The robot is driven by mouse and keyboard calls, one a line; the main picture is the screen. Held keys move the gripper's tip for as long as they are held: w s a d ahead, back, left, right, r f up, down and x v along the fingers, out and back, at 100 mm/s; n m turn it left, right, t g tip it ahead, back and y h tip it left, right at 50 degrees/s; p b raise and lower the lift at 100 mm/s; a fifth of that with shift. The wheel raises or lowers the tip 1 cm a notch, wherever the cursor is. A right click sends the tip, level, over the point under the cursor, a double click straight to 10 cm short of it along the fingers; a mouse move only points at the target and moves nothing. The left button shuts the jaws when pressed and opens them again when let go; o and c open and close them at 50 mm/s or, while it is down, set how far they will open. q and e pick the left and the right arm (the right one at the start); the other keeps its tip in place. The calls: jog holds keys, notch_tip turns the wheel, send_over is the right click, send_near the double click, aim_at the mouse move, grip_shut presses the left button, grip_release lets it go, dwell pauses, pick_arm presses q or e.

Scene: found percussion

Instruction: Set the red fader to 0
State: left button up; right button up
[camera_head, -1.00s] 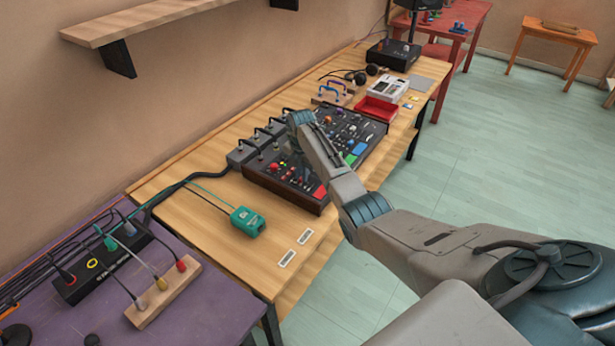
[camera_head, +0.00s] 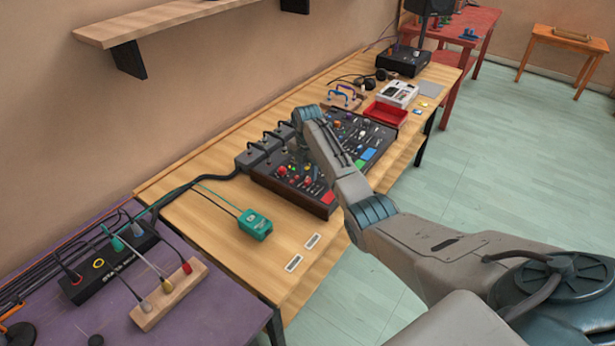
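The dark mixing console (camera_head: 264,178) lies on the wooden table, crowded with coloured knobs, faders and pads. Several small red controls show near its left end, among them a round red knob (camera_head: 282,170). I cannot tell at this size which control is the red fader or where it is set. My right arm reaches in from the right, and its wrist is over the console's back left part. The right gripper (camera_head: 300,148) points down at the controls there, partly hidden by its own wrist; its fingers are too small to read. My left gripper is not in view.
Black boxes with cable loops (camera_head: 251,158) line the console's back edge. A teal box (camera_head: 255,224) sits at the front left. A red tray (camera_head: 385,114) stands beyond the console. A purple table (camera_head: 60,322) with cabled boxes is at left; a shelf (camera_head: 150,22) hangs above.

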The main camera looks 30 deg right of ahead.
aim_at(307, 180)
notch_tip(307, 180, up, 8)
jog(key=b, duration=0.2)
jog(key=shift+r, duration=0.25)
jog(key=shift+a+f, duration=0.1)
jog(key=shift+f, duration=0.05)
